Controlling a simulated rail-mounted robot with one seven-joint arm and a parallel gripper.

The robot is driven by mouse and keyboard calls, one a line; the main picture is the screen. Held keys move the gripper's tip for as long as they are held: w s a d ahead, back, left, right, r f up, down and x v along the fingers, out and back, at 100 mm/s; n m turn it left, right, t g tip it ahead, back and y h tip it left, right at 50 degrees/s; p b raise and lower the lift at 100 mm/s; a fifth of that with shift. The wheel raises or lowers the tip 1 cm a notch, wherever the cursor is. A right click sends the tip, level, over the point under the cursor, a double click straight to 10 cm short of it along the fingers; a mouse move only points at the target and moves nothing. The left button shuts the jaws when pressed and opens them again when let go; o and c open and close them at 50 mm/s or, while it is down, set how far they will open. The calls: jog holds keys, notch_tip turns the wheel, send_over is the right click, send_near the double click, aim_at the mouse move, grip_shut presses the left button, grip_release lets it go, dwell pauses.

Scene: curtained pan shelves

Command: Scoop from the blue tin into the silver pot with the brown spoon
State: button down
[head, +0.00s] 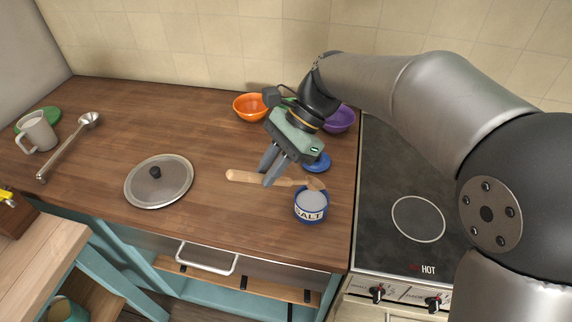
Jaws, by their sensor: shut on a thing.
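The brown spoon (243,176) is wooden with a pale handle and lies roughly level, its handle to the left and its bowl end to the right. My gripper (267,175) points down and is shut on the spoon's handle. The spoon's bowl end is at the far rim of the blue tin (311,214); I cannot tell whether it touches. The tin is open, marked SALT and full of white contents, and stands upright near the counter's front right. I cannot see a silver pot in this view.
A glass lid (143,187) lies left of the spoon. A blue lid (318,162) is behind the tin. Orange (250,108) and purple (342,120) bowls stand at the back. A ladle (68,147) and mug (38,132) are far left. The stove (418,218) is right.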

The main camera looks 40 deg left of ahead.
jog(key=shift+r+p, duration=0.15)
jog(key=shift+p, duration=0.4)
notch_tip(320, 180, down, 8)
jog(key=w+f+b, duration=0.1)
jog(key=b, duration=0.3)
notch_tip(320, 180, up, 7)
jog(key=p, duration=0.6)
jog(key=shift+s+d, duration=0.1)
jog(key=shift+d, duration=0.05)
jog(key=s+a+f+t+h+b, duration=0.1)
jog(key=s+f+t+h, duration=0.1)
jog(key=s+f+t, duration=0.3)
jog(key=shift+s+a+t, duration=0.2)
jog(key=shift+a+t, duration=0.2)
jog(key=shift+t, duration=0.1)
